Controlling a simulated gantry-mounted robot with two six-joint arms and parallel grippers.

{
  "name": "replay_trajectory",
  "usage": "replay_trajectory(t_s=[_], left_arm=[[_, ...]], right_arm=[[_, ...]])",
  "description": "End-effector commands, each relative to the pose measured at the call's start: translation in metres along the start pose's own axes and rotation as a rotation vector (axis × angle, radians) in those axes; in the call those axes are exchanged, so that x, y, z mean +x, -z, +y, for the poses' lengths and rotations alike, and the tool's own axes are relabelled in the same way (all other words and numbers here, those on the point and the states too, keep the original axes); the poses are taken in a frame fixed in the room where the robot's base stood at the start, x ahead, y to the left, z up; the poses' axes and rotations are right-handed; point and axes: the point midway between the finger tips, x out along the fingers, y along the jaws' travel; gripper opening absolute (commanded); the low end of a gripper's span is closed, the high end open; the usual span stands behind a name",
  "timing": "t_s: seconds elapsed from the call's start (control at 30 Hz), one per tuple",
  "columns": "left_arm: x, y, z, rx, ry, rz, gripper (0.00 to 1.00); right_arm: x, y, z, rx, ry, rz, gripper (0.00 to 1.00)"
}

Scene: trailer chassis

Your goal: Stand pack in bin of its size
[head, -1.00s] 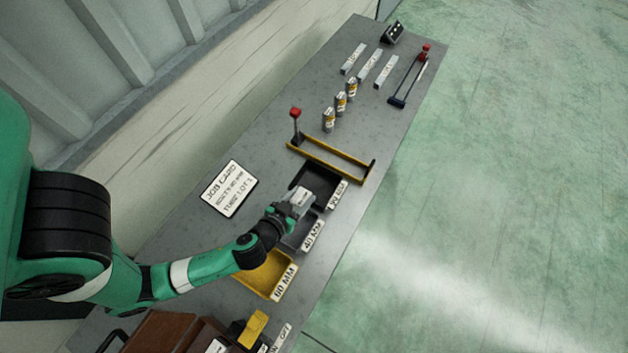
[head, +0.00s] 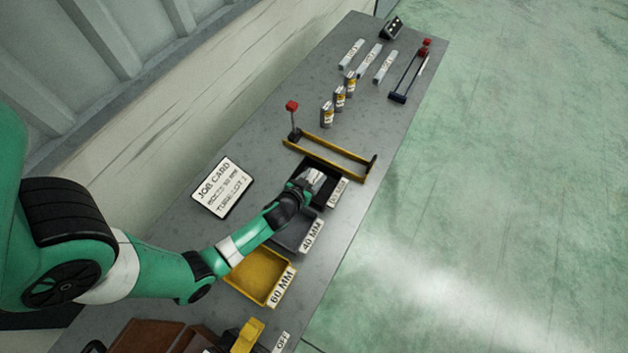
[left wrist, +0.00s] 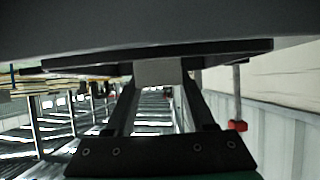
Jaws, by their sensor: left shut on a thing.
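My left gripper (head: 308,181) is shut on a light grey pack (head: 314,174) and holds it over the black bin (head: 327,165). The pack also shows between the fingers in the left wrist view (left wrist: 158,72). I cannot tell whether it touches the bin floor. The black bin's label (head: 337,193) is hard to read. The grey bin (head: 291,237), labelled 40 MM, and the yellow bin (head: 257,276), labelled 60 MM, look empty and lie nearer to me. My right gripper is not in view.
A yellow frame (head: 330,153) with a red-knobbed lever (head: 293,107) stands just beyond the black bin. A job card (head: 223,187) lies left of the bins. Small cans (head: 339,98), grey bars (head: 370,58) and a blue frame (head: 405,85) stand farther back.

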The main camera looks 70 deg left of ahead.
Motion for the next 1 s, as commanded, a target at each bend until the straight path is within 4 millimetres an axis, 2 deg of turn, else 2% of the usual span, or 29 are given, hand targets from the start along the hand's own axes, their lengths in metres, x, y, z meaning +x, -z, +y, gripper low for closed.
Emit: replay_trajectory(t_s=[0.3,0.33,0.47,0.5,0.83,1.0], left_arm=[[0.002,-0.003,0.001,0.000,-0.001,0.003,0.00],[0.002,-0.003,0.000,0.000,-0.001,0.001,0.58],[0.001,-0.002,0.000,0.000,-0.001,0.001,0.82],[0.001,-0.002,0.000,0.000,-0.001,0.001,0.85],[-0.003,0.001,0.001,0.001,-0.001,0.001,0.85],[-0.033,0.001,0.001,0.002,-0.003,0.000,0.85]], right_arm=[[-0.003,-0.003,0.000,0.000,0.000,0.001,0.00],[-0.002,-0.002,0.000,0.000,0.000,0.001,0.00],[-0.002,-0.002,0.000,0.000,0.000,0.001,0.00],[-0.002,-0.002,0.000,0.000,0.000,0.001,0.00],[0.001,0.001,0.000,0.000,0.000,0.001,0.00],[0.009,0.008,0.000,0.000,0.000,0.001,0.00]])
